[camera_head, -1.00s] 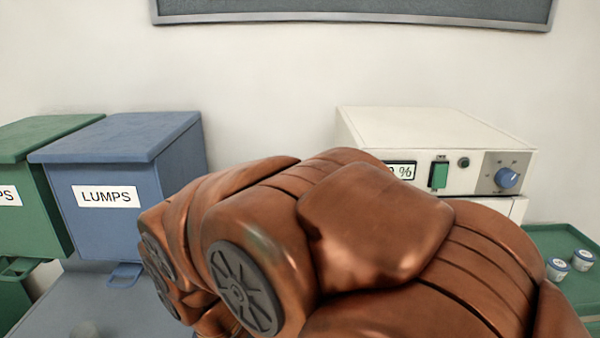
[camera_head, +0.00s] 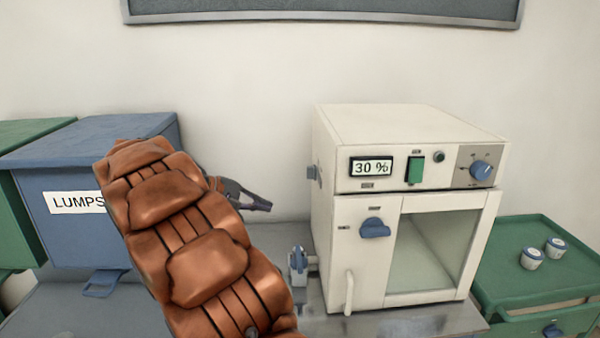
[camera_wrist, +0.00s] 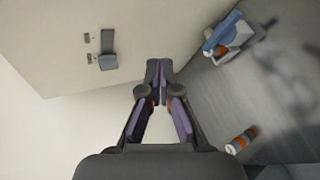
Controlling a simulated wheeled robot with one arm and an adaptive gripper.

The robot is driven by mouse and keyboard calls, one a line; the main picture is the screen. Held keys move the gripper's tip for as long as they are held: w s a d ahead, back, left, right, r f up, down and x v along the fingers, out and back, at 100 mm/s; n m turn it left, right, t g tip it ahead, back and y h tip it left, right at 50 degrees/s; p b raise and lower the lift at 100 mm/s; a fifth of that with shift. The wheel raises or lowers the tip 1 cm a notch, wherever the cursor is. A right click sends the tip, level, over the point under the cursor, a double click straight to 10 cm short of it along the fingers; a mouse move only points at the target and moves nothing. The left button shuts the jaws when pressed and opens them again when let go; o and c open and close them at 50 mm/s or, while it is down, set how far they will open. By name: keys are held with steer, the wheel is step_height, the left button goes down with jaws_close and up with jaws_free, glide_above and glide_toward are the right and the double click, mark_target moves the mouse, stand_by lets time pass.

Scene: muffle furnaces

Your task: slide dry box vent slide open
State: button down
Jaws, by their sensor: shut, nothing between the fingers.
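The dry box (camera_head: 420,125) is a cream cabinet with a 30 % display and a glass door. On its left side a small grey-blue tab (camera_head: 314,172), apparently the vent slide, sticks out. In the wrist view this tab (camera_wrist: 107,52) is dark grey, on the cream side wall, with two small marks beside it. My gripper (camera_head: 266,207) is left of the box, a little lower than the tab and apart from it. In the wrist view my gripper (camera_wrist: 160,72) has its fingertips together and empty, to the right of the tab.
A blue-handled valve (camera_head: 298,262) stands low at the box's left; it also shows in the wrist view (camera_wrist: 228,38). An orange-and-white cylinder (camera_wrist: 242,140) lies nearby. A blue LUMPS bin (camera_head: 90,165) is left. A green tray (camera_head: 500,285) with two small jars is right.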

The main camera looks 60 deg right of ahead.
mark_target(311, 172)
steer(key=w+d+m+g+h, duration=0.4)
steer(key=w+d, duration=0.6)
steer(key=d, duration=0.5)
steer(key=shift+n+h, duration=0.3)
steer(key=shift+n, duration=0.3)
steer(key=p+x, duration=0.1)
steer(key=x, duration=0.5)
steer(key=r+p+x, duration=0.1)
steer(key=x, duration=0.3)
steer(key=shift+d+p, duration=0.2)
steer(key=shift+p, duration=0.15)
steer(key=shift+s+a+f+p, duration=0.15)
steer(key=shift+s+a, duration=0.2)
steer(key=shift+a, duration=0.25)
steer(key=shift+s+a+p, duration=0.15)
steer(key=shift+s+a, duration=0.15)
steer(key=shift+a, duration=0.25)
steer(key=shift+s+a+f+p, duration=0.15)
steer(key=shift+s+a, duration=0.2)
steer(key=shift+a, duration=0.25)
steer(key=shift+r, duration=0.1)
